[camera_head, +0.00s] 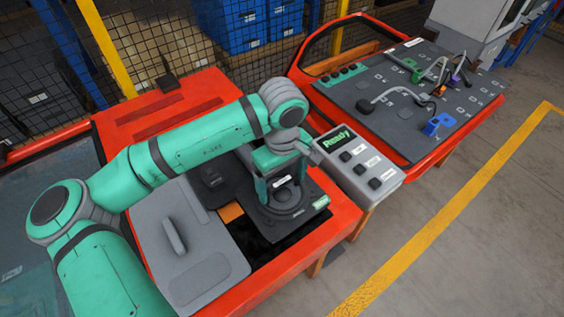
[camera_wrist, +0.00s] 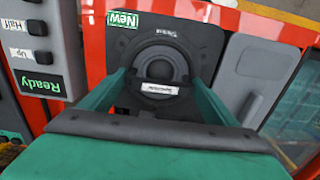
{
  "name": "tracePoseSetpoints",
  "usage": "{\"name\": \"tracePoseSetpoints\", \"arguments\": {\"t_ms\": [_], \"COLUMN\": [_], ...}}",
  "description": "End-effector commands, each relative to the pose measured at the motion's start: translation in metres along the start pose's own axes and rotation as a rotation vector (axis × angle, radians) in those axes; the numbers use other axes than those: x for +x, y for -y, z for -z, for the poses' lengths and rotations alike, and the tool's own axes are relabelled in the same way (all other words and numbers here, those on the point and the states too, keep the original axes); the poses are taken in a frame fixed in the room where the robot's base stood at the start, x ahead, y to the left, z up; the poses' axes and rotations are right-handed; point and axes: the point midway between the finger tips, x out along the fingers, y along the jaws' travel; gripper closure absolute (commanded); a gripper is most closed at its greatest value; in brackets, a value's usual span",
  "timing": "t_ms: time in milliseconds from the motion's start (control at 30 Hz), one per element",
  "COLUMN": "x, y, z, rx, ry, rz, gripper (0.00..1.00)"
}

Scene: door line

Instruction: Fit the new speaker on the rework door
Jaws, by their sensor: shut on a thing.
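The new speaker (camera_head: 285,207) is a black square plate with a round cone and a green "New" tag. In the wrist view the speaker (camera_wrist: 162,60) faces me, with a white label strip across its near side. My gripper (camera_head: 282,184) is shut on the speaker. In the wrist view my gripper (camera_wrist: 160,82) has one green finger at each side of the cone. The red rework door (camera_head: 342,212) lies flat under the speaker. The speaker is over the door's dark opening, beside the grey panel. I cannot tell whether its plate touches the door.
A grey control box (camera_head: 358,165) reading "Ready" stands close right of my gripper. A grey panel with a handle (camera_head: 190,235) lies left of the speaker. A second red door (camera_head: 440,152) with cables and connectors is at the back right. Mesh fencing stands behind; floor is free at right.

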Motion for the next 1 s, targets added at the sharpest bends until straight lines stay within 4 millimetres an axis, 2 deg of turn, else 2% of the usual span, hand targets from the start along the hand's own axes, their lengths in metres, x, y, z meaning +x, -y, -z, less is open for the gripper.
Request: {"name": "tracePoseSetpoints", "arguments": {"t_ms": [233, 700, 1000], "x": [0.009, 0.049, 0.057], "y": [0.000, 0.000, 0.001], "z": [0.000, 0.001, 0.001], "rx": [0.000, -0.002, -0.003], "ry": [0.000, -0.001, -0.001], "rz": [-0.001, 0.000, -0.001], "gripper": [0.80, 0.80, 0.80]}}
